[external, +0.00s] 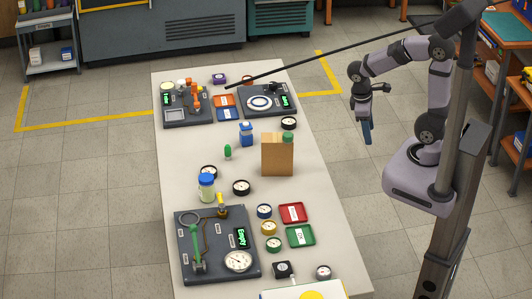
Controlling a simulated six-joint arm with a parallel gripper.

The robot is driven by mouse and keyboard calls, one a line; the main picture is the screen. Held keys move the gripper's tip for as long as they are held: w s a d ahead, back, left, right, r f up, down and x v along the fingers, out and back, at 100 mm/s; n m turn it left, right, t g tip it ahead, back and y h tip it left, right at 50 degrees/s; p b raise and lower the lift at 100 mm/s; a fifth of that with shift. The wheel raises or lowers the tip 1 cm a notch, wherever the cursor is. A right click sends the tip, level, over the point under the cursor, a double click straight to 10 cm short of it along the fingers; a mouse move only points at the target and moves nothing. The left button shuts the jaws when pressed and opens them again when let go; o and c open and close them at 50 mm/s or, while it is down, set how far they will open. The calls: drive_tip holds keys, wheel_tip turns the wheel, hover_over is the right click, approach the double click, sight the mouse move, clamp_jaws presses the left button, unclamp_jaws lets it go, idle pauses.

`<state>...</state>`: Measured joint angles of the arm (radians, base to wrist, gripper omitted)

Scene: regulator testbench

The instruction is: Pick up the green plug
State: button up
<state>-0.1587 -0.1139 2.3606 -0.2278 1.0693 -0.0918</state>
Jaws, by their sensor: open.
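A small upright green piece (228,151), which looks like the green plug, stands on the pale table left of the middle. Another small green item (288,137) shows at the top of a tan box (277,157), partly hidden by it. My gripper (366,134) hangs with its blue fingers pointing down, right of the table and well apart from both green things. It is open and nothing shows between the fingers.
A blue-capped jar (206,187) and round gauges (241,187) are nearer the front. Dark test boards (188,108) sit at the back and front left. A dark pole (457,130) crosses at the right.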

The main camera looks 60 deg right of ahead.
drive_tip(key=w+n+h+b, duration=0.2)
drive_tip(key=w+n+h, duration=0.4)
drive_tip(key=n, duration=0.2)
drive_tip(key=n+t+h+b, duration=0.2)
drive_tip(key=n+t+h, duration=0.2)
drive_tip(key=n+t, duration=0.95)
approach(288, 135)
drive_tip(key=w+d+r, duration=0.2)
drive_tip(key=d+r, duration=0.1)
drive_tip(key=r, duration=0.2)
drive_tip(key=shift+n, duration=0.55)
drive_tip(key=w+d+f+p, duration=0.4)
drive_tip(key=f, duration=0.1)
drive_tip(key=shift+w+d+f+p, duration=0.1)
drive_tip(key=shift+w+f+p, duration=0.1)
drive_tip(key=shift+w+p, duration=0.15)
drive_tip(key=shift+w+d+f, duration=0.15)
drive_tip(key=shift+w+d, duration=0.05)
